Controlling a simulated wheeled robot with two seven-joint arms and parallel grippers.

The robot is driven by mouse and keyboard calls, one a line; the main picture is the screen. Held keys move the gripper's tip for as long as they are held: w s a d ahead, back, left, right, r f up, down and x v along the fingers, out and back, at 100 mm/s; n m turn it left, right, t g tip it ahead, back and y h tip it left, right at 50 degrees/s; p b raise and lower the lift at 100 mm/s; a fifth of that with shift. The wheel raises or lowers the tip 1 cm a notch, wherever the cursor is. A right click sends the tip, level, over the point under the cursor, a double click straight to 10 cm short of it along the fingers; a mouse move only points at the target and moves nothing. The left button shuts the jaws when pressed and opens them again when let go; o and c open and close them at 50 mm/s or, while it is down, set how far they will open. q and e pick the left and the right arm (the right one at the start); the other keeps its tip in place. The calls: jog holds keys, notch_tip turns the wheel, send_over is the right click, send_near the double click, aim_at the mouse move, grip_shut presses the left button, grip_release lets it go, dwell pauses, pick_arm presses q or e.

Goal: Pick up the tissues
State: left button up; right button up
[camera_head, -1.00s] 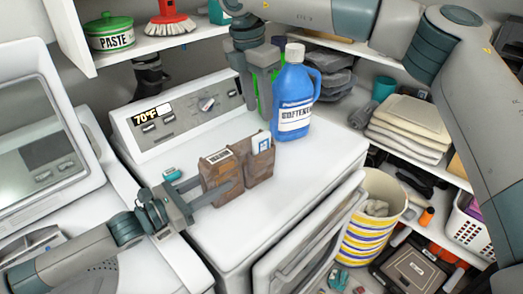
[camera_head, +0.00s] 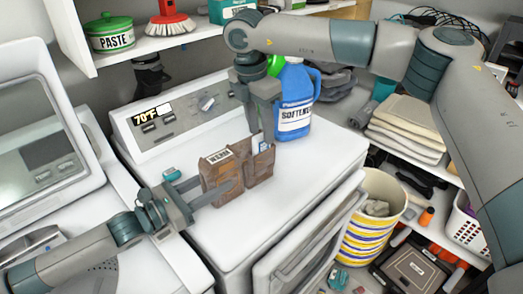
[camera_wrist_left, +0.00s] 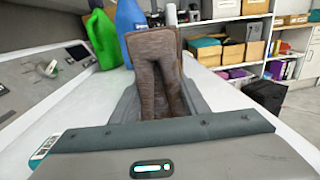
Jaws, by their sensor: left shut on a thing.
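A small white-and-blue packet, which looks like the tissues (camera_head: 257,141), stands in the right compartment of a brown two-part holder (camera_head: 222,178) on the white washer top. The left compartment holds a white labelled item (camera_head: 218,156). My left gripper (camera_head: 208,190) is shut on the holder from the left; the holder's brown side fills the middle of the left wrist view (camera_wrist_left: 155,70). My right gripper (camera_head: 264,125) points down directly above the packet, its fingertips at the packet's top. The fingers partly hide the packet, and whether they touch it or are closed is unclear.
A blue softener bottle (camera_head: 294,90) stands just behind and right of my right gripper, with a green bottle (camera_head: 275,64) behind it. The control panel (camera_head: 165,112) rises at the back. The washer top is clear to the right and front. A striped basket (camera_head: 365,235) stands right.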

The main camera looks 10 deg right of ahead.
aim_at(261, 151)
jog(key=shift+d+f, duration=0.15)
jog(key=shift+f, duration=1.2)
jog(key=shift+c, duration=0.3)
grip_shut()
